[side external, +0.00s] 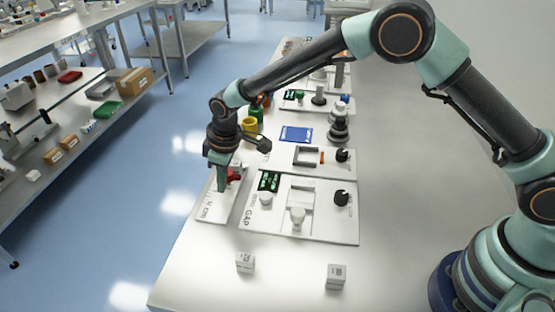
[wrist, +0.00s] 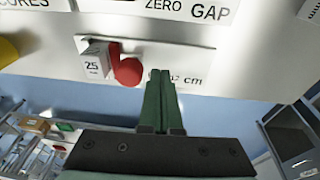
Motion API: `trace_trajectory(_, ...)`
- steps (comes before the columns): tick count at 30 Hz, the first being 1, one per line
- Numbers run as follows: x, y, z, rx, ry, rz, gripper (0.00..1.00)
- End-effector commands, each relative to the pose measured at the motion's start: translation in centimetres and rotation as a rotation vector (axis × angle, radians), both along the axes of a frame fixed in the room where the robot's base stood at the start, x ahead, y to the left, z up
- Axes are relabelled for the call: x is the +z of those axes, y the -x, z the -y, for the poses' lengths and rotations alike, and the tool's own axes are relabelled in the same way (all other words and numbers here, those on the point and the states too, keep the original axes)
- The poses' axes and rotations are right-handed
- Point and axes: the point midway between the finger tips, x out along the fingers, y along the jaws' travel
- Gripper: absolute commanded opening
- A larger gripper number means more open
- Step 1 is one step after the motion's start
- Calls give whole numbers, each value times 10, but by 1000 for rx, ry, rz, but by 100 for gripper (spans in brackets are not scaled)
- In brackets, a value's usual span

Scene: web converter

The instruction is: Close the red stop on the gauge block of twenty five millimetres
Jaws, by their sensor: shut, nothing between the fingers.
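The white gauge block marked 25 (wrist: 95,62) stands on the white plate marked cm (wrist: 205,62) in the wrist view. The red stop (wrist: 126,70) is just right of the block; they look in contact, but I cannot tell whether a thin gap remains. My gripper (wrist: 160,76) is shut and empty, its fingertips low over the plate, right of the stop with a small space between. In the side view my gripper (side external: 221,188) points down over the plate (side external: 214,210), with the red stop (side external: 234,176) just behind it; the block is mostly hidden there.
A panel marked GAP (side external: 325,228) with a white knob (side external: 297,215) and a black knob (side external: 342,198) lies right of the plate. Two small white cubes, one left (side external: 245,262) and one right (side external: 336,276), sit on the bare front table. A yellow container (side external: 250,125) stands behind.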

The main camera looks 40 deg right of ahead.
Motion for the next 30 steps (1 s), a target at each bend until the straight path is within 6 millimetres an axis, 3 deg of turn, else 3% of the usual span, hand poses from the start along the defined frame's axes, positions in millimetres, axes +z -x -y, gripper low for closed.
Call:
trace_trajectory(21, 53, -1, 0, 0, -1, 3, 0)
trace_trajectory(30, 66, 0, 0, 0, -1, 1, 0)
